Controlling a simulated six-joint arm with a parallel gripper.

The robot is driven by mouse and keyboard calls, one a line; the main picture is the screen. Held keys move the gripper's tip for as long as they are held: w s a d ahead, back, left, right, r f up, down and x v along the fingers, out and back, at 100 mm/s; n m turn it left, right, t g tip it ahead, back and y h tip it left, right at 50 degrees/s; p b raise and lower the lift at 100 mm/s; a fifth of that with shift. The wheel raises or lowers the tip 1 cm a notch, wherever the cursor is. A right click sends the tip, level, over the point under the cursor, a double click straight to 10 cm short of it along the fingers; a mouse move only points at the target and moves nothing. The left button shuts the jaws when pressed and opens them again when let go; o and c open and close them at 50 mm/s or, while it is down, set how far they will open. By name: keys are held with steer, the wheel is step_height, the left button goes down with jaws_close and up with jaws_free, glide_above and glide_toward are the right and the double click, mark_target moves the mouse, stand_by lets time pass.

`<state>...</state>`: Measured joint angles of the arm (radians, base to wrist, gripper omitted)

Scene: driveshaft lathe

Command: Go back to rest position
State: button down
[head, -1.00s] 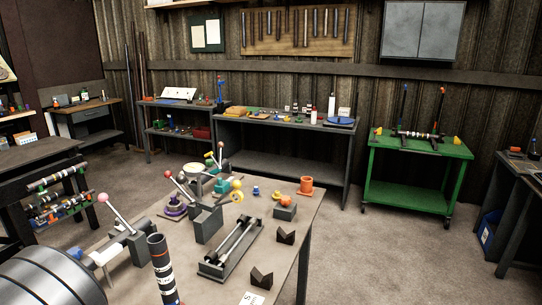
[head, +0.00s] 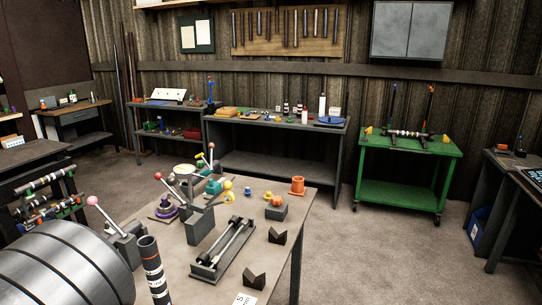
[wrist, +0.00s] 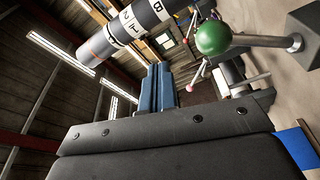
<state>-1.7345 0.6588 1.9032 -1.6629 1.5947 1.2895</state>
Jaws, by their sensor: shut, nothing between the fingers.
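My gripper (wrist: 155,88) shows in the wrist view, with its two bluish fingers together and nothing between them. Its dark bolted body (wrist: 165,145) fills the bottom of that view. It is not in the head view. In the wrist view a dark shaft with white numbered bands (wrist: 130,25) crosses the top, apart from the fingertips. A green ball knob (wrist: 213,37) on a metal lever is to the right of the fingers. In the head view a dark shaft with white bands (head: 152,268) stands upright at the near table edge.
The near table (head: 215,280) carries a V-block (head: 254,279), a grey fixture with two rods (head: 224,250), an orange cup (head: 297,186) and several lever-knob devices. A green cart (head: 405,195) stands at the right. A shaft rack (head: 45,195) is at the left. Open floor (head: 350,260) lies right of the table.

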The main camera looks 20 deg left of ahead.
steer(key=w+d+r, duration=0.3)
steer(key=w+d, duration=0.1)
steer(key=w+d+r, duration=0.2)
steer(key=d, duration=0.1)
steer(key=shift+w+r, duration=0.25)
steer(key=shift+r, duration=0.05)
steer(key=s+a+f, duration=0.8)
steer(key=a+f, duration=0.1)
steer(key=f, duration=0.2)
steer(key=a+f+n+g, duration=0.1)
steer(key=a+n, duration=0.6)
steer(key=a, duration=0.2)
steer(key=shift+a+g, duration=0.3)
steer(key=shift+g, duration=0.1)
stand_by(2.3)
